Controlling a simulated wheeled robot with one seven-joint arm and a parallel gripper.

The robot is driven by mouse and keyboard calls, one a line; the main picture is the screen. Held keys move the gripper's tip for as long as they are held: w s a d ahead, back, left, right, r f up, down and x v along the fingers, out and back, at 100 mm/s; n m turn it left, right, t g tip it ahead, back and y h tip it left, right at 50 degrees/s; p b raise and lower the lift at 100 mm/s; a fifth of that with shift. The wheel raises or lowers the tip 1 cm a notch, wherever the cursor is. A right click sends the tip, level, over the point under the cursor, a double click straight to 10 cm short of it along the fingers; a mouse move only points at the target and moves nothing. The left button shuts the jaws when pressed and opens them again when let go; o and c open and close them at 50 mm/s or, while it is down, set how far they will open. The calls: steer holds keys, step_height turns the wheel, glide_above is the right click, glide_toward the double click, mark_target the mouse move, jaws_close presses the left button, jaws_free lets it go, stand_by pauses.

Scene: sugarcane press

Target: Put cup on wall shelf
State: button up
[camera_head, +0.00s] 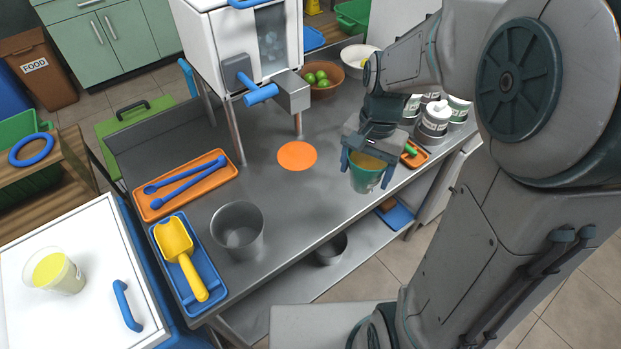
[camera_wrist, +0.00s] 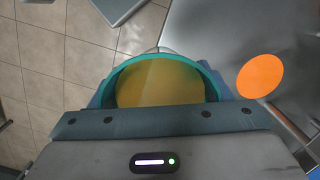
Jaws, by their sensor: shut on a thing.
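My gripper (camera_head: 366,160) is shut on a teal-green cup (camera_head: 366,181) and holds it upright near the front edge of the steel table, right of an orange disc. The cup holds a yellow-brown liquid. In the wrist view the cup's teal rim (camera_wrist: 165,59) and the liquid show beyond the gripper body. I cannot make out a wall shelf in either view.
The steel table (camera_head: 190,204) carries a white press (camera_head: 232,45), an orange disc (camera_head: 297,156), an orange tray (camera_head: 155,211), a grey pot (camera_head: 238,232) and several tins (camera_head: 434,121). A lower shelf (camera_head: 290,283) runs below. Bare tabletop surrounds the disc.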

steer(key=shift+w+r, duration=0.15)
steer(key=shift+w+a, duration=0.15)
steer(key=shift+a, duration=0.05)
steer(key=shift+w+a+f+p, duration=0.15)
steer(key=shift+w+a+f, duration=0.45)
steer(key=shift+a+f, duration=1.2)
steer(key=shift+w+a+f+p, duration=0.15)
steer(key=shift+w+a+f, duration=0.45)
steer(key=shift+a+f, duration=1.15)
steer(key=shift+w+a+f+p, duration=0.15)
steer(key=shift+w+a+f, duration=0.45)
steer(key=shift+a+f, duration=1.2)
steer(key=shift+d+f, duration=0.1)
steer(key=shift+f, duration=0.15)
steer(key=o, duration=1.1)
steer(key=shift+o, duration=0.2)
